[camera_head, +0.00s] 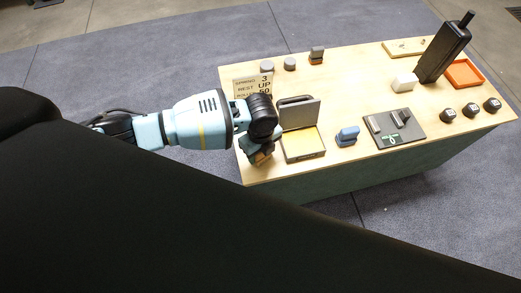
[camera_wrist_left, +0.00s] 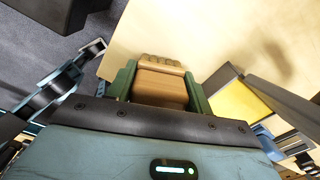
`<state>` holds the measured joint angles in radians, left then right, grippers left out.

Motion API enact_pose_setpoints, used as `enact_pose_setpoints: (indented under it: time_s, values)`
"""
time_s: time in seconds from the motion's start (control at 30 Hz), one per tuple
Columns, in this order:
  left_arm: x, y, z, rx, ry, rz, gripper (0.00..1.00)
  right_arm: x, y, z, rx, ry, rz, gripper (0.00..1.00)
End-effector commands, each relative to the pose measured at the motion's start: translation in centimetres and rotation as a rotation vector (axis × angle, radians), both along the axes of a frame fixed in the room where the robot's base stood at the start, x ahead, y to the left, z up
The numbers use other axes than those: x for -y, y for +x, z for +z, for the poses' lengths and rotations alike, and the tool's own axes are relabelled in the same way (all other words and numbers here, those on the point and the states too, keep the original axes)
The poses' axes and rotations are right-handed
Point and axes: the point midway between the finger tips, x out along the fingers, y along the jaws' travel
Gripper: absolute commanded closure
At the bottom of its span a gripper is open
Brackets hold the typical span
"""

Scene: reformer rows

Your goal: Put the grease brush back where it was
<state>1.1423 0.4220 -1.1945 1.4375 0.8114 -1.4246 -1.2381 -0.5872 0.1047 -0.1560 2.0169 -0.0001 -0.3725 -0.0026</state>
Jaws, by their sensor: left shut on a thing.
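My left gripper (camera_head: 258,158) is at the near left corner of the table, beside the open box with a yellow pad. In the left wrist view its green fingers (camera_wrist_left: 160,76) are shut on a tan-brown block with a ridged end (camera_wrist_left: 160,86), which looks like the grease brush. The bare table top shows just beyond the block. Its underside is hidden, and I cannot tell whether it touches the table. My right gripper is not in view.
The open box (camera_head: 303,144) stands close right of the gripper, with a sign (camera_head: 252,84) behind. A blue block (camera_head: 347,136), a dark tray (camera_head: 381,136), a white cube (camera_head: 405,82), a tall black device (camera_head: 444,50) and an orange tray (camera_head: 465,72) stand farther right.

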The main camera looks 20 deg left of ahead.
Motion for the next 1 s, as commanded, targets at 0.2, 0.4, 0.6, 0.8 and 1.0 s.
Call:
enact_pose_setpoints:
  time_s: [0.2,0.4,0.6,0.8,1.0]
  values:
    - [0.0,0.0,-0.4,-0.001,0.001,0.001,0.39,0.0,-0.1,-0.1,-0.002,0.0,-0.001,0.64]
    - [0.0,0.0,-0.4,-0.001,0.001,0.0,0.28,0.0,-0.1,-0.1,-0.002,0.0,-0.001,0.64]
    - [0.0,0.0,-0.2,0.0,0.0,0.0,0.28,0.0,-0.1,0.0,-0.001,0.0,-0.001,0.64]
    - [0.0,0.1,2.1,0.003,-0.001,-0.001,0.28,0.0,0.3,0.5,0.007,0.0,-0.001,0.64]
    - [0.0,0.1,6.2,0.005,-0.001,-0.001,0.28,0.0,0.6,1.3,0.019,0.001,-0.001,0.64]
